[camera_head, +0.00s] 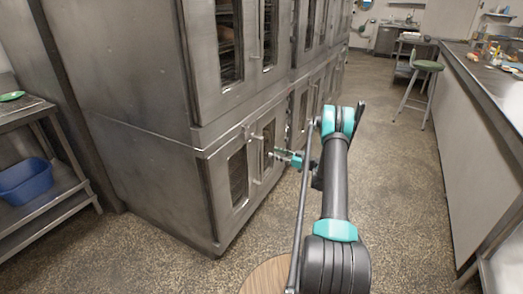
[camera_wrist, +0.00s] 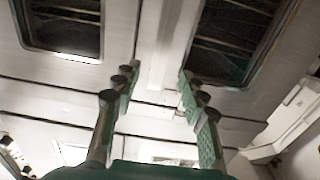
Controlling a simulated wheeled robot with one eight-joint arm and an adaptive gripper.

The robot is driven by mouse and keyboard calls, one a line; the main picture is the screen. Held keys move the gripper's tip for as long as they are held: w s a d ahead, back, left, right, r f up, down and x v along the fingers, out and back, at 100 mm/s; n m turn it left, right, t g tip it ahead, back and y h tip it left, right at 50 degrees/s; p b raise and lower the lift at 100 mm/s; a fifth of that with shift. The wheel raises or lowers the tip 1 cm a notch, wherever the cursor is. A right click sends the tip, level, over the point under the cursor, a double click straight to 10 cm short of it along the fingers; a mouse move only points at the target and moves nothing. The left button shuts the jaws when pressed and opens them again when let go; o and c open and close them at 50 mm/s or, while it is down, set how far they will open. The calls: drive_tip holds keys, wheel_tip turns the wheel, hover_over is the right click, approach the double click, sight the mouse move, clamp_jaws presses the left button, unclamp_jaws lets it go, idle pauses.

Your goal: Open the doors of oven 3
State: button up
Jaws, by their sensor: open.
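A bank of steel ovens stands along the left in the head view, stacked two high. The nearest lower oven has a left door (camera_head: 226,194) and a right door (camera_head: 279,137), both with dark windows and looking shut. Upright handles (camera_head: 259,160) stand near their meeting edge. No number is readable, so I cannot tell which is oven 3. My gripper (camera_head: 277,153) is in front of these lower doors, close to the handles. In the wrist view, my gripper (camera_wrist: 160,72) is open, its fingers either side of a pale upright strip between two windows. Contact with a handle cannot be told.
The upper oven doors (camera_head: 222,95) look shut. A steel rack (camera_head: 28,110) with a blue bin (camera_head: 25,180) stands at the left. The floor (camera_head: 385,170) between is clear.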

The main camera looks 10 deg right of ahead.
sight(262, 149)
drive_tip(key=x, duration=0.9)
clamp_jaws()
